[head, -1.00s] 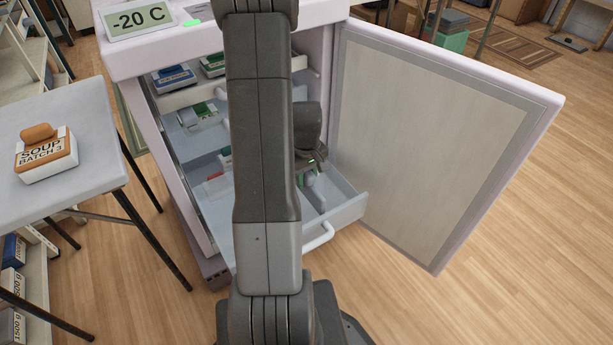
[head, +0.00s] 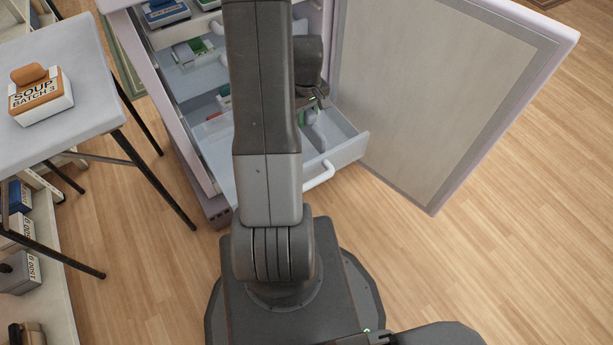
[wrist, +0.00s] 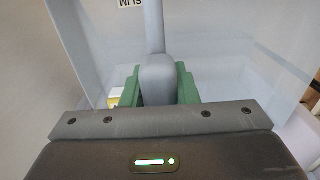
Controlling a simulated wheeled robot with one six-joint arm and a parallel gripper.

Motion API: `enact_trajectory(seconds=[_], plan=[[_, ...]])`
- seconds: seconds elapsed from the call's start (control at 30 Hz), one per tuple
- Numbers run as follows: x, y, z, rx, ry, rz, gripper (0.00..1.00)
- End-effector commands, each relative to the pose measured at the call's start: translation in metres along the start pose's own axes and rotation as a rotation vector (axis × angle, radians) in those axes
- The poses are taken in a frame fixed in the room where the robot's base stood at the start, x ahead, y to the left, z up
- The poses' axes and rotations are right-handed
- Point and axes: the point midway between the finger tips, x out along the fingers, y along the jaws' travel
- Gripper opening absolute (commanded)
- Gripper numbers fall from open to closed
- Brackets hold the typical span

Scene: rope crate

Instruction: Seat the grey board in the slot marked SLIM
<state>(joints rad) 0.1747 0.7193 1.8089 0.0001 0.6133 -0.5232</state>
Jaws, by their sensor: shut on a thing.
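In the wrist view the green fingers of my gripper (wrist: 158,88) are shut on a grey rounded piece (wrist: 158,68), which I take to be the grey board's grip. A narrow grey strip (wrist: 153,25) runs on from it to the top edge. A label reading SLIM (wrist: 130,3), upside down, lies just left of this strip. In the head view my gripper (head: 314,106) is at the open lower freezer drawer (head: 345,153), partly hidden by my arm. The board's lower part is hidden, so I cannot tell if it is in a slot.
The freezer door (head: 445,90) stands wide open on the right. Upper drawers hold boxes (head: 165,12). A table (head: 90,60) with a soup box (head: 40,98) stands at left, above a shelf of boxes (head: 20,265). The floor (head: 500,230) at right is clear.

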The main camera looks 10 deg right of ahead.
Motion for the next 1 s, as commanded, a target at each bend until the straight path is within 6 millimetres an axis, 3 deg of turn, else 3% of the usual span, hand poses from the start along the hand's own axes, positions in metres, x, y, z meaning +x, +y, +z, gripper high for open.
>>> enact_trajectory(seconds=[0.47,1.0], plan=[[0.001,0.000,0.000,0.000,0.000,0.000,0.00],[0.021,0.000,0.000,0.000,0.000,0.000,0.00]])
